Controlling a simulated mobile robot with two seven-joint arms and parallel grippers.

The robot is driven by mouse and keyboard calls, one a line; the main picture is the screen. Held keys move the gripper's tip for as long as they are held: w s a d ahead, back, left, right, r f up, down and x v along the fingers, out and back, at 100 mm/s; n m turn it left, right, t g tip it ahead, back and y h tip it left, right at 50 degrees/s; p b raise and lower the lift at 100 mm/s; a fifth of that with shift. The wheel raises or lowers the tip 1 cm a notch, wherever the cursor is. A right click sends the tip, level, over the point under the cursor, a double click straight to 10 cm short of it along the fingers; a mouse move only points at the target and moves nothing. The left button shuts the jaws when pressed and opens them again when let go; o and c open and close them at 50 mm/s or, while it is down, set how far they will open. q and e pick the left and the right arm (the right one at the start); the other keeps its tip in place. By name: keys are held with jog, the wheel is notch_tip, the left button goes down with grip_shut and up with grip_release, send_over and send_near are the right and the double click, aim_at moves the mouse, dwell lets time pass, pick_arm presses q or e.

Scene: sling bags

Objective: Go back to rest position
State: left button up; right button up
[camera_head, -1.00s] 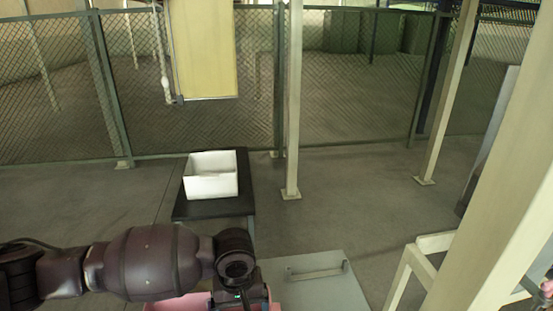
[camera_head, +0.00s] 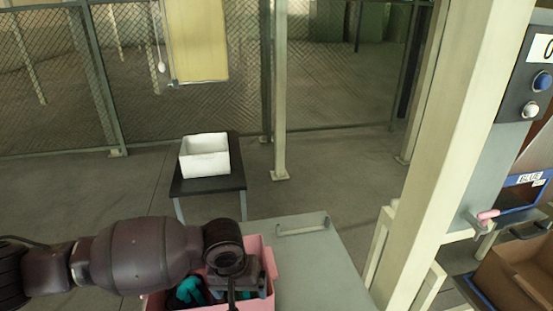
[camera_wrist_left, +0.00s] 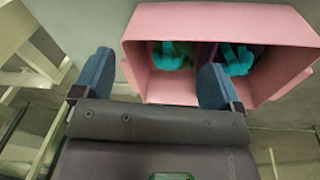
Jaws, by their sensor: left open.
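My left arm reaches in from the left in the head view, and its gripper (camera_head: 232,270) is over a pink box (camera_head: 262,250). The pink box (camera_wrist_left: 220,20) stands beyond the fingertips and holds teal items (camera_wrist_left: 237,58) in two compartments. One teal item (camera_head: 188,292) also shows in the head view, partly hidden by the arm. My right gripper is not in view.
A white bin (camera_head: 205,158) sits on a small black table (camera_head: 208,187) ahead. A grey surface with a handle (camera_head: 310,250) lies right of the pink box. A thick beige post (camera_head: 435,150) stands at right. Beyond it are a control panel (camera_head: 528,85) and a cardboard box (camera_head: 515,275).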

pick_arm(q)
jog(key=w+d+r+m+t+h, duration=0.6)
jog(key=d+r+m+t+h, duration=0.2)
jog(key=r+m+h, duration=0.15)
jog(key=s+a+f+n+t+y, duration=0.35)
jog(key=a+f, duration=0.25)
jog(key=a, duration=0.4)
jog(key=s+a+f+n+t+y, duration=0.25)
jog(key=s+a+f, duration=0.25)
jog(key=a, duration=0.4)
jog(key=s+a+f+n+g+y, duration=0.1)
jog(key=s+a+f, duration=0.3)
jog(key=s, duration=0.5)
jog(key=s+a+f+n+g+y, duration=0.2)
jog(key=s+a+f+g+y, duration=0.1)
jog(key=s+f, duration=0.5)
jog(key=shift+s+a+y, duration=0.35)
jog(key=shift+s+a, duration=0.1)
jog(key=shift+a, duration=0.35)
